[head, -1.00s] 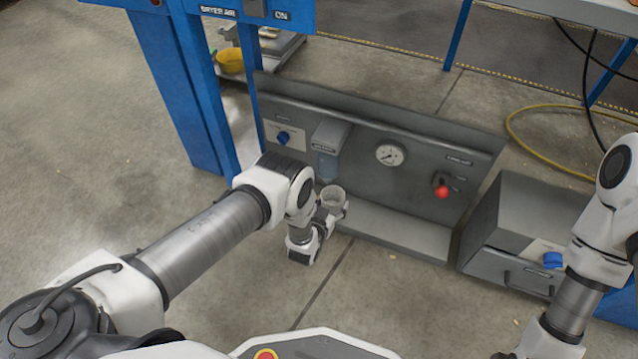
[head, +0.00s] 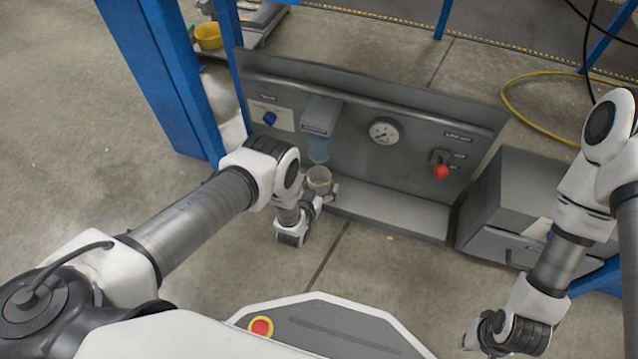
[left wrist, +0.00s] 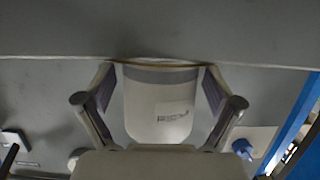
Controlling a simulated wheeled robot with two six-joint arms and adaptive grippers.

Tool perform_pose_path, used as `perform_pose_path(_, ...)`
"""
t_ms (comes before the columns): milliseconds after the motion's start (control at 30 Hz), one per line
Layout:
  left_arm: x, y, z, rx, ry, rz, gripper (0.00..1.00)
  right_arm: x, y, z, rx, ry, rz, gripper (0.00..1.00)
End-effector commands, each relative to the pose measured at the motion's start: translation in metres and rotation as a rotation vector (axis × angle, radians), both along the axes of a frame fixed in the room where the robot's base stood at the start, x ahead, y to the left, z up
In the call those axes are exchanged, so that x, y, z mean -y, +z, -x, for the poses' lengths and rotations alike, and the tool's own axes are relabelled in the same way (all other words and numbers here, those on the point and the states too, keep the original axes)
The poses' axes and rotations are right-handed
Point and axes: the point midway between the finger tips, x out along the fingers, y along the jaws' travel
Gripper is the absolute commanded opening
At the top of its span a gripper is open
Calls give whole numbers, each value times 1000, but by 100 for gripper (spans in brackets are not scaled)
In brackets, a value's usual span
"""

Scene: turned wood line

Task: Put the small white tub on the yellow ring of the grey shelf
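The small white tub (head: 319,177) is upright with its open mouth up, at the left end of the grey shelf (head: 385,209). My left gripper (head: 320,190) is shut on it. In the left wrist view the tub (left wrist: 160,110) sits between the two finger pads, with a printed label on its side. A thin yellowish line, maybe part of the yellow ring (left wrist: 160,62), shows along the tub's end against the grey surface. I cannot tell whether the tub touches the shelf. The ring does not show in the head view. My right gripper (head: 485,336) is low at the right, its fingers unclear.
A dispenser (head: 322,115) with a bluish bottle hangs just above the tub. The back panel carries a blue knob (head: 270,118), a gauge (head: 384,131) and a red button (head: 441,171). A grey drawer box (head: 510,205) stands to the right. A blue post (head: 165,80) is at the left.

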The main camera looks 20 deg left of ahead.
Motion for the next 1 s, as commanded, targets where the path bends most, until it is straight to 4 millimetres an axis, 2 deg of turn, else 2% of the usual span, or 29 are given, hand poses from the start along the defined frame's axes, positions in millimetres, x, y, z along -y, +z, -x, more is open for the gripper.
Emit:
perform_pose_path(267,0,7,2,-1,0,0,92,0,7,0,0,1,0,0)
perform_pose_path(367,-1,14,19,-4,0,0,92,0,19,1,-2,2,0,0)
perform_pose_path(533,-3,29,61,-5,0,0,92,-1,45,2,-5,7,-1,0)
perform_pose_path(700,-5,38,98,-3,0,0,92,-1,61,2,-5,7,-1,0)
perform_pose_path(833,-5,40,112,-1,0,0,92,-1,65,2,-5,7,-1,0)
perform_pose_path(1000,-5,39,115,1,0,0,92,-1,63,2,-5,7,-1,0)
